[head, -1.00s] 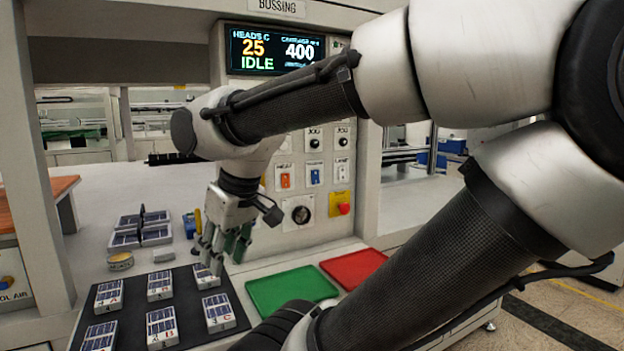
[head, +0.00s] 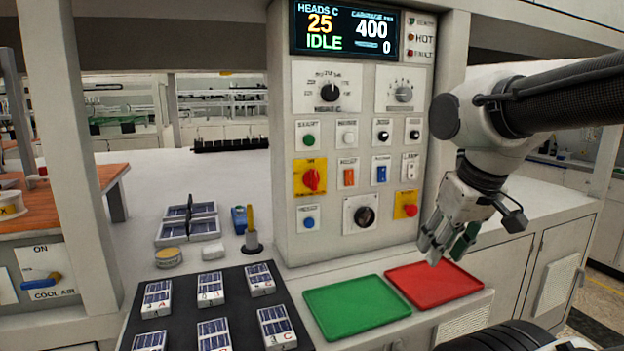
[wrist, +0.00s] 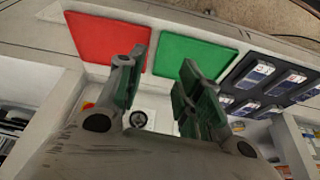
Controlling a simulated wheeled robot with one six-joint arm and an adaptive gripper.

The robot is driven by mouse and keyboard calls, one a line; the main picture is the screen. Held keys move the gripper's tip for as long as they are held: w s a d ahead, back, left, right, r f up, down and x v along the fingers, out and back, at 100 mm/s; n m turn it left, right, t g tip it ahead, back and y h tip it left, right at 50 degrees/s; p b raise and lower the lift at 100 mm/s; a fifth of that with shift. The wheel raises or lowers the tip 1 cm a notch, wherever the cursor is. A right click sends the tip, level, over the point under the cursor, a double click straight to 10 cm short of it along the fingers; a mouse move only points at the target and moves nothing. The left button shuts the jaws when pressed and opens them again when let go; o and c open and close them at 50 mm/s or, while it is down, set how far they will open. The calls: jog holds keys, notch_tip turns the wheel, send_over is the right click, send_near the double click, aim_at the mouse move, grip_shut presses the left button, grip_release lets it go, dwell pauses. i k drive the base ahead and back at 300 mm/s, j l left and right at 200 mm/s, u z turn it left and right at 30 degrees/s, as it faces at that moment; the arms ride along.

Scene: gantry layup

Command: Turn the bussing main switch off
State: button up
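The bussing control panel (head: 330,240) stands in the middle of the head view. A red rotary knob (head: 311,180) on a yellow plate sits at its left and looks like the main switch; its small label is unreadable. A black rotary knob (head: 364,216) on a white plate is lower down. My gripper (head: 443,245) hangs fingers down right of the panel in the picture, apart from the knobs. In the wrist view my gripper (wrist: 162,68) has its fingers apart with nothing between them. A round black knob (wrist: 138,118) shows beyond them there.
A red mushroom button (head: 410,210) on yellow is at the panel's lower right. Green (head: 358,308) and red (head: 434,284) trays lie in front. A dark mat (head: 238,322) with several cells is at left. A display (head: 346,30) reads IDLE.

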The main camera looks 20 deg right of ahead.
aim_at(311, 178)
jog(key=j, duration=1.05)
jog(key=i+j, duration=0.15)
jog(key=j, duration=0.9)
